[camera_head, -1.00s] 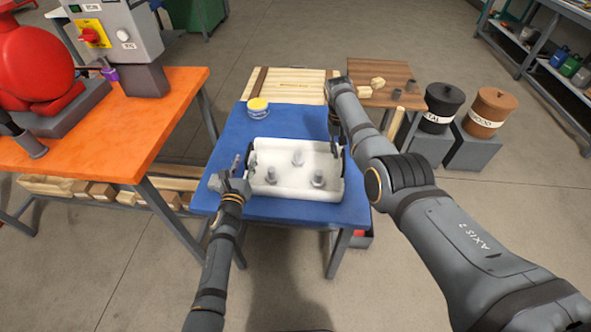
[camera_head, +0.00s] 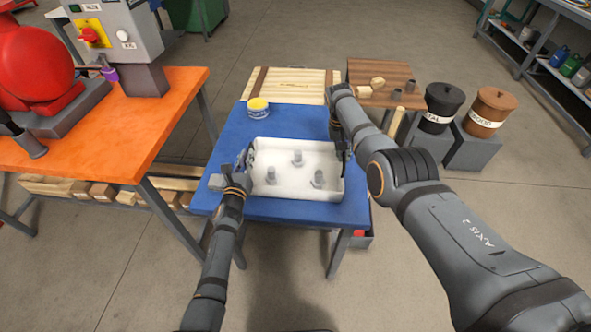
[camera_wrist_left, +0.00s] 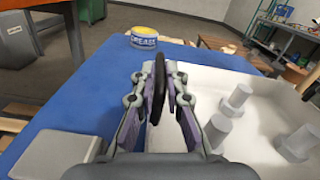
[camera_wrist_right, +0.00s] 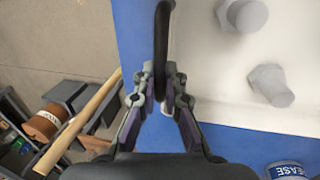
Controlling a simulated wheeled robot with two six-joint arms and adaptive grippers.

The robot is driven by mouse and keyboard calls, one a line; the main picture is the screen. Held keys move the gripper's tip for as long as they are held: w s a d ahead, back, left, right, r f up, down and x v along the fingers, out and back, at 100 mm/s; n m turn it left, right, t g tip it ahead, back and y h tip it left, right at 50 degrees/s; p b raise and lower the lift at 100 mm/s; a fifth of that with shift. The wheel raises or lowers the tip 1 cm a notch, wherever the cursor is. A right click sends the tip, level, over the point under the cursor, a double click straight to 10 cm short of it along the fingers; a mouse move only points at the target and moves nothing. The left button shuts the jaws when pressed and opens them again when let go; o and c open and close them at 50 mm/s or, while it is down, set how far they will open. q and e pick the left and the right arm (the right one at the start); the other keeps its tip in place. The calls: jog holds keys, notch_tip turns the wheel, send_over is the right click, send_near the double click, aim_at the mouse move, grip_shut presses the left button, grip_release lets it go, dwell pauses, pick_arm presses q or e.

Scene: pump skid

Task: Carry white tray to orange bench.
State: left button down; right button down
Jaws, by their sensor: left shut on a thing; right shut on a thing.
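The white tray (camera_head: 297,193) is on the blue table, with three grey bolts standing in it. I cannot see a gap under it. My left gripper (camera_head: 243,163) is at the tray's left end; in the left wrist view its jaws (camera_wrist_left: 160,88) are shut on a dark handle (camera_wrist_left: 159,75). My right gripper (camera_head: 345,152) is at the right end; in the right wrist view its jaws (camera_wrist_right: 162,92) are shut on the other dark handle (camera_wrist_right: 163,40). The orange bench (camera_head: 130,125) stands to the left of the blue table, with open top at its front.
A grease tin (camera_head: 258,108) stands on the blue table (camera_head: 300,118) behind the tray. A red machine (camera_head: 35,65) and a grey control box (camera_head: 118,35) occupy the orange bench's back. A gap separates bench and table. Black (camera_head: 440,105) and brown (camera_head: 488,112) bins stand right.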

pick_arm(q)
jog(key=shift+r, duration=0.15)
pick_arm(e)
jog(key=shift+r, duration=0.15)
